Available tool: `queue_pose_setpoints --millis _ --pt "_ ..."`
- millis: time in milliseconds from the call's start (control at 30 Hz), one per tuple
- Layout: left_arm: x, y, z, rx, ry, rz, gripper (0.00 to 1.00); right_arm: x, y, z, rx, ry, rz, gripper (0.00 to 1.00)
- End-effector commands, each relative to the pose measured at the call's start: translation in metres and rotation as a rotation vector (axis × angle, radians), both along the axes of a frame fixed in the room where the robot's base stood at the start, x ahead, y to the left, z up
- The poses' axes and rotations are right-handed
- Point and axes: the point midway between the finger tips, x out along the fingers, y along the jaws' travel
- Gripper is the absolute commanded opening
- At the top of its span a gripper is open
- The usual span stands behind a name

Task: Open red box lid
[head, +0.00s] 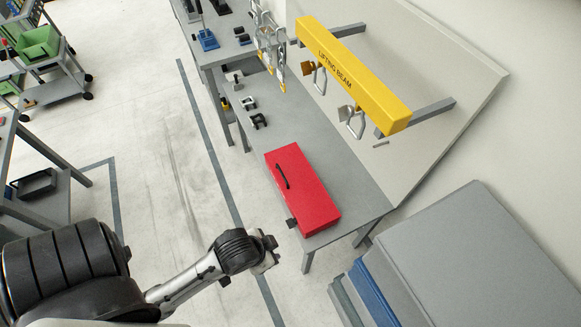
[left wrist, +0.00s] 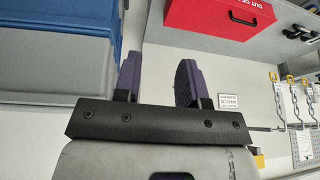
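The red box (head: 308,197) sits on the grey bench near its front end, with its lid down. A black handle (head: 282,176) is on its left part, and a small black part (head: 291,223) shows at its lower left corner. My left gripper (head: 272,252) is off the bench's edge, below and left of the box, touching nothing. In the left wrist view, the two dark fingers of the left gripper (left wrist: 160,80) are apart with nothing between them. The red box (left wrist: 205,14) shows beyond them at the top, partly cut off, with lettering and its handle (left wrist: 243,17). My right gripper is not in view.
A yellow lifting beam (head: 352,75) with hanging shackles is on the board behind the bench. Metal fittings (head: 253,112) lie farther along the bench (head: 335,175). Grey and blue stacked blocks (head: 480,255) stand at the lower right. The floor left of the bench is clear.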

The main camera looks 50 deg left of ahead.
Motion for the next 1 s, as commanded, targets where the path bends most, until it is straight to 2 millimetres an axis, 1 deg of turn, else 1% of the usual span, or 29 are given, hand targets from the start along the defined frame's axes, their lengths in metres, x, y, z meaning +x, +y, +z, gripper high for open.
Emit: queue_pose_setpoints --millis 33,67,100,200,267,300,367,400,467,500,567,600,667,700,767,800,867,900,967,1000 --pt "0.022 0.006 -0.017 0.023 -0.057 -0.010 0.38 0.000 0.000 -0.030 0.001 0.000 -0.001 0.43" --pt "0.034 0.011 -0.019 0.040 -0.090 -0.018 0.38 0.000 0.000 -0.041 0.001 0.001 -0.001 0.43" --pt "0.051 0.017 -0.021 0.066 -0.136 -0.031 0.38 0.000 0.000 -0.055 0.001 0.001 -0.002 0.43" --pt "0.091 0.032 -0.020 0.142 -0.253 -0.069 0.38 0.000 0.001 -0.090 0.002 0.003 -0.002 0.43" --pt "0.114 0.042 -0.020 0.197 -0.310 -0.091 0.38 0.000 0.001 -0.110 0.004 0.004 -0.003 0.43" --pt "0.129 0.050 -0.022 0.236 -0.341 -0.102 0.38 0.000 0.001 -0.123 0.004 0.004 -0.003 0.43" --pt "0.151 0.064 -0.025 0.299 -0.378 -0.116 0.38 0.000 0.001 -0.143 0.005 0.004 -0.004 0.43" --pt "0.165 0.073 -0.028 0.339 -0.396 -0.126 0.38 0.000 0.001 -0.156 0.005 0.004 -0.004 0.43" --pt "0.186 0.088 -0.032 0.395 -0.413 -0.140 0.38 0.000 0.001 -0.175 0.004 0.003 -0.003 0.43" --pt "0.199 0.099 -0.036 0.431 -0.416 -0.148 0.38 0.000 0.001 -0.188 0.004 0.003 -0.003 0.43" --pt "0.219 0.118 -0.042 0.477 -0.408 -0.158 0.38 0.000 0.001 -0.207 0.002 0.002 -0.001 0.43" --pt "0.230 0.131 -0.046 0.504 -0.395 -0.160 0.38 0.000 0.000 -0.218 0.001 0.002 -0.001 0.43" --pt "0.246 0.154 -0.052 0.537 -0.368 -0.159 0.38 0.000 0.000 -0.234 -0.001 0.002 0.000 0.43" --pt "0.254 0.170 -0.056 0.546 -0.344 -0.149 0.38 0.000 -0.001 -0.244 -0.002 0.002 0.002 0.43" --pt "0.265 0.197 -0.063 0.545 -0.302 -0.113 0.38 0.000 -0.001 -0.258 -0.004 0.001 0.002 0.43" --pt "0.271 0.217 -0.068 0.530 -0.269 -0.074 0.38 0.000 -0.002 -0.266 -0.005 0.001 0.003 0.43" --pt "0.275 0.248 -0.078 0.484 -0.213 0.008 0.38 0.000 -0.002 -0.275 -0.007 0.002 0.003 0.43" --pt "0.274 0.267 -0.084 0.440 -0.172 0.076 0.38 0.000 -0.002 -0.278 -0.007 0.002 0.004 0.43" --pt "0.270 0.292 -0.096 0.359 -0.105 0.188 0.38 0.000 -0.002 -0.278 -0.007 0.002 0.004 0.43" --pt "0.265 0.304 -0.105 0.294 -0.057 0.271 0.38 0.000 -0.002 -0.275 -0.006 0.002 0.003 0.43"
